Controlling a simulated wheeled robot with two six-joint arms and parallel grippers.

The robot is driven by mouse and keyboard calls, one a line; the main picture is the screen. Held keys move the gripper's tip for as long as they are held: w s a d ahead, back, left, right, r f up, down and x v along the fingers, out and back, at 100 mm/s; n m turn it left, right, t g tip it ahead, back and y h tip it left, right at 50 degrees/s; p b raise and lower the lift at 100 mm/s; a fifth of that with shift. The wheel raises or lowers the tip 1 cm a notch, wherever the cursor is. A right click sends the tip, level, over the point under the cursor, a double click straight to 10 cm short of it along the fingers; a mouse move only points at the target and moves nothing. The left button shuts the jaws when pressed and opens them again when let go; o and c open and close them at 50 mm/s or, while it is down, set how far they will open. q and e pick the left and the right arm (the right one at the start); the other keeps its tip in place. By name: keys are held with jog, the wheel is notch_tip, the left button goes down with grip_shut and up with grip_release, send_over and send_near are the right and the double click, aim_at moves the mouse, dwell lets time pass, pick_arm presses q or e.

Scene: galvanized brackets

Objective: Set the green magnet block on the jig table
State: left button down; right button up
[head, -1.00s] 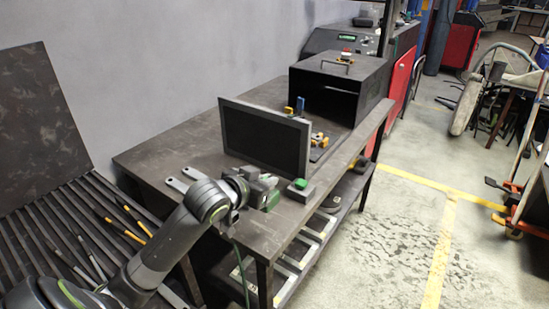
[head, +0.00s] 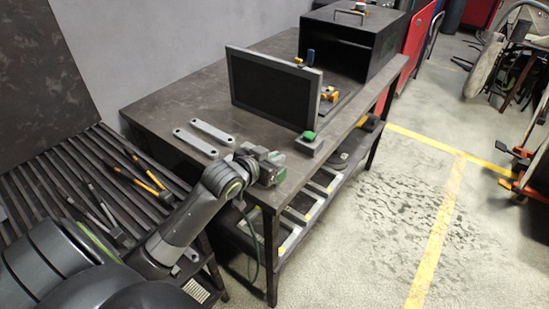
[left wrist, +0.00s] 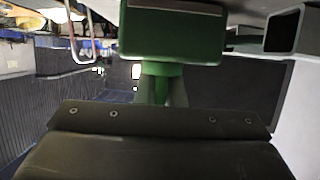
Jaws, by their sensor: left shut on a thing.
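My left gripper (head: 264,163) is over the near corner of the dark steel table (head: 185,105). It is shut on the green magnet block (left wrist: 172,35), held by its narrow green stem in the left wrist view. In the head view the block is small and partly hidden by the gripper; I cannot tell whether it touches the tabletop. A second block, dark grey with a green knob (head: 309,136), sits on the table near its right edge, to the right of my gripper. My right gripper is not in view.
Two flat grey brackets (head: 196,143) lie left of the gripper. A dark upright panel (head: 272,92) stands behind it, with orange clamps (head: 329,94) beside it and an open dark box (head: 350,45) at the back. A slatted bench (head: 85,185) with tools is at left.

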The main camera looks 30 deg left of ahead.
pick_arm(q)
jog(key=c, duration=2)
grip_release()
jog(key=shift+f, duration=0.15)
jog(key=o, duration=0.5)
jog(key=shift+r, duration=0.25)
jog(key=p+v, duration=0.1)
jog(key=v, duration=1.1)
